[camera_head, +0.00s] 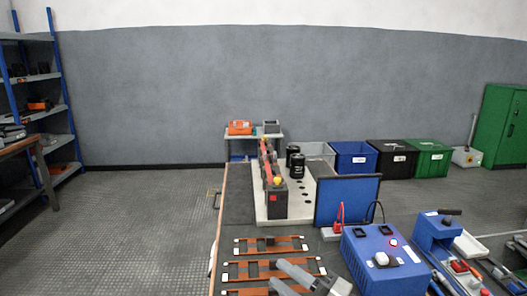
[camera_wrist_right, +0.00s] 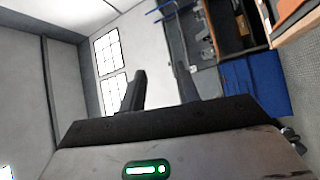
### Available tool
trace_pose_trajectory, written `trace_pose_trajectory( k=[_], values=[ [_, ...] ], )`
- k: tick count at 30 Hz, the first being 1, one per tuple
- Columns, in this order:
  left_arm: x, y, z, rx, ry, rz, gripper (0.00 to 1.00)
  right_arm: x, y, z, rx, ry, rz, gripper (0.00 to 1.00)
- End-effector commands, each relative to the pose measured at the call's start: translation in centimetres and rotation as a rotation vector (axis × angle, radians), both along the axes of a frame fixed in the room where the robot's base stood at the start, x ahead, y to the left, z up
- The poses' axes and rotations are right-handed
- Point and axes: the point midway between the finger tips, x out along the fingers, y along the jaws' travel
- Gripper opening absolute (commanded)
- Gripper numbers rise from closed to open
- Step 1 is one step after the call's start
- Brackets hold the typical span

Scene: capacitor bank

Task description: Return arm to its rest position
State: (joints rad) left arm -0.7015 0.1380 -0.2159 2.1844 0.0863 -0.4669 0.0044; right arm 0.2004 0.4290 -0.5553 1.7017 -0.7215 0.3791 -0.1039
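My right gripper (camera_head: 277,274) enters at the bottom of the head view. Its two grey fingers are spread apart and point up and to the left, over the front of the bench near the orange-brown bars. In the right wrist view my right gripper (camera_wrist_right: 159,72) shows two dark fingers with a clear gap and nothing between them. Behind the fingers are a wall, a window and shelving. My left gripper is not in view.
Orange-brown bars (camera_head: 270,245) lie on the bench before a pale plate with black cylinders (camera_head: 298,165). A blue panel (camera_head: 347,201) and a blue box with a lit button (camera_head: 382,262) stand right of my gripper. Floor left of the bench is clear.

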Motion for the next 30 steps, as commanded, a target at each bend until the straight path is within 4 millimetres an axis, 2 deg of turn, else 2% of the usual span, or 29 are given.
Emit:
trace_pose_trajectory(
  k=[2, 5, 6, 10, 12, 15, 19, 30],
  values=[
    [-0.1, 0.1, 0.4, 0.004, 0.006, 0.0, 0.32, -1.7, -1.5, -1.5, 0.202, 0.235, -0.135, 0.32],
    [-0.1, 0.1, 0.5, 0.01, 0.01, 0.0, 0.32, -4.1, -4.2, -4.8, 0.421, 0.545, -0.312, 0.32],
    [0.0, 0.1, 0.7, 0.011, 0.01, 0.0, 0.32, -5.4, -5.2, -6.4, 0.499, 0.67, -0.381, 0.32],
    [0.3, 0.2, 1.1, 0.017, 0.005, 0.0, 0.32, -10.6, -7.9, -11.1, 0.695, 1.034, -0.572, 0.32],
    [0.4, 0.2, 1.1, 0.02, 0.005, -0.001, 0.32, -13.4, -8.7, -12.9, 0.767, 1.184, -0.645, 0.32],
    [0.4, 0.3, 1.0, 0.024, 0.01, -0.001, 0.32, -16.3, -9.3, -14.5, 0.831, 1.33, -0.714, 0.32],
    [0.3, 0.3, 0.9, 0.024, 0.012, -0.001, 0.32, -18.0, -9.5, -15.3, 0.863, 1.409, -0.749, 0.32],
    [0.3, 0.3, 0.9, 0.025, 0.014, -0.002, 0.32, -18.0, -9.5, -15.4, 0.863, 1.414, -0.75, 0.32]
  ],
)
